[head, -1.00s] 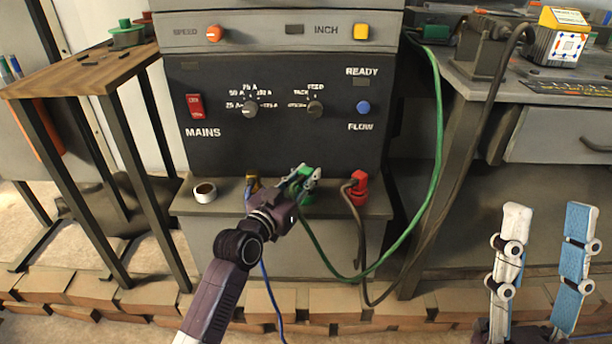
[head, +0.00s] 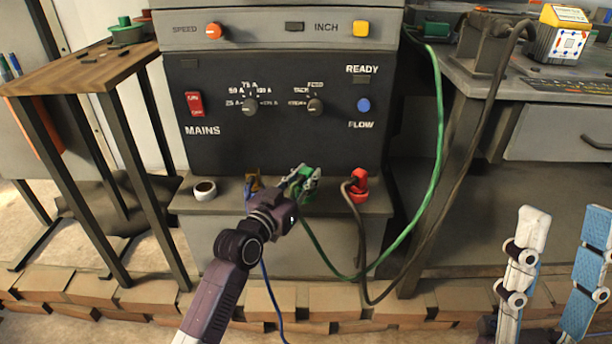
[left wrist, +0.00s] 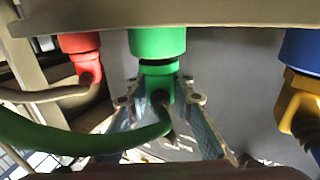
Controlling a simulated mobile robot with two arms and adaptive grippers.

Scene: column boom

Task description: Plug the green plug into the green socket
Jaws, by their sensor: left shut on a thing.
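The green plug (left wrist: 160,88) with its green cable (left wrist: 75,138) is between the fingers of my left gripper (left wrist: 160,100), which is shut on it. In the left wrist view the plug lines up with the green socket (left wrist: 158,42). A dark ring shows between them; I cannot tell how deep the plug sits. In the head view my left gripper (head: 305,179) is at the panel's ledge, partly covering the green plug and socket (head: 305,190). My right gripper (head: 563,215) is open and empty at the lower right, fingers apart.
A red plug in its red socket (head: 359,186) stands to the right, with a dark cable. A yellow plug (left wrist: 300,100) is at the blue socket (left wrist: 303,48) on the other side. A small white ring-shaped cup (head: 204,191) stands on the ledge. A wooden-topped stand (head: 85,68) is at left.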

